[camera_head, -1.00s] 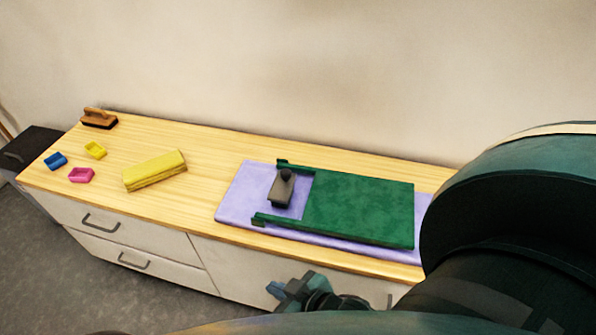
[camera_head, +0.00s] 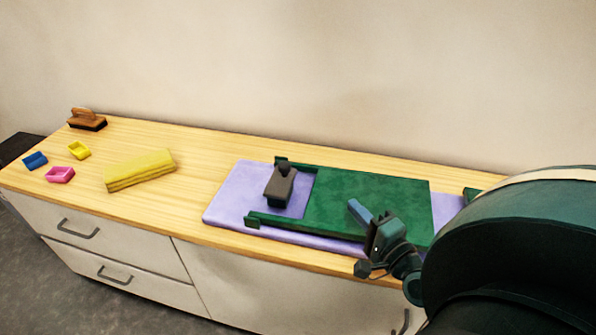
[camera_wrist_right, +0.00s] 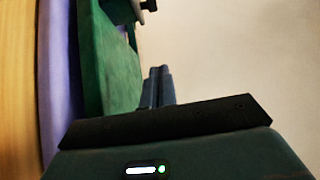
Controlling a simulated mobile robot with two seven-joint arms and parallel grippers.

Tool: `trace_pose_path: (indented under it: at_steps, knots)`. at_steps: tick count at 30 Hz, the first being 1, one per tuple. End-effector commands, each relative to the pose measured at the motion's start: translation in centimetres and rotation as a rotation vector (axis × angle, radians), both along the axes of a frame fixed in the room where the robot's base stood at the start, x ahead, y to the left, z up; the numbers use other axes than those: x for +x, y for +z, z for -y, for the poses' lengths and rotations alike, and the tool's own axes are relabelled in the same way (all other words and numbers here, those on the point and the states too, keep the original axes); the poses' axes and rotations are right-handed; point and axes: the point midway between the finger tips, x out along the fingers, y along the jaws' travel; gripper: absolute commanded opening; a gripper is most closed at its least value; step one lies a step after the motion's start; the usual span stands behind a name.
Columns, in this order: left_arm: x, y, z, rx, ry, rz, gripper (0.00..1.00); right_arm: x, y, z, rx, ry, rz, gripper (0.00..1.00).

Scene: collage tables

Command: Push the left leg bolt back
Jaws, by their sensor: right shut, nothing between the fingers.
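A green slab (camera_head: 370,192) lies on a purple mat (camera_head: 225,193). Two green bars run left from it, a far bar (camera_head: 300,166) and a near bar (camera_head: 275,222), each with a small block at its end. A grey-brown block with a dark knob (camera_head: 281,184) sits between the bars. I cannot tell which part is the left leg bolt. My right gripper (camera_head: 356,208) is shut and empty, its blue-grey fingers over the slab's near part in the head view. In the right wrist view, the fingers (camera_wrist_right: 158,84) appear together beside the green slab (camera_wrist_right: 112,60). My left gripper is out of view.
The mat lies on a wooden counter (camera_head: 200,160) with drawers below and a wall behind. A yellow block (camera_head: 140,170), small blue, yellow and pink trays and a brown brush (camera_head: 87,119) are to the left. My right arm hides the counter's right end.

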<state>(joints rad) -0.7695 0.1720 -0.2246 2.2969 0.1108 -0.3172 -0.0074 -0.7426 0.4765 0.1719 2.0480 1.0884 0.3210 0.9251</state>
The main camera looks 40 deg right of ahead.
Motion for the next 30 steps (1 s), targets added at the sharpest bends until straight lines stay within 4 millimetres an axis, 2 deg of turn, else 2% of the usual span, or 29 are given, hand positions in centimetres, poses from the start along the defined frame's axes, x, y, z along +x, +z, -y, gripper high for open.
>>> trace_pose_path:
  at_steps: [6, 11, 30]
  knots:
    - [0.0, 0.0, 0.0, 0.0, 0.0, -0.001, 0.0, 0.3, 0.0, 0.0, -0.002, 0.001, -0.001, 0.0]
    - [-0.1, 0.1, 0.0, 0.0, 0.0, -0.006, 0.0, 2.1, 0.2, 0.1, -0.003, 0.0, 0.002, 0.0]
    - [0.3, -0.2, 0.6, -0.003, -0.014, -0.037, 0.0, 14.6, 0.5, 1.3, -0.003, 0.003, 0.001, 0.0]
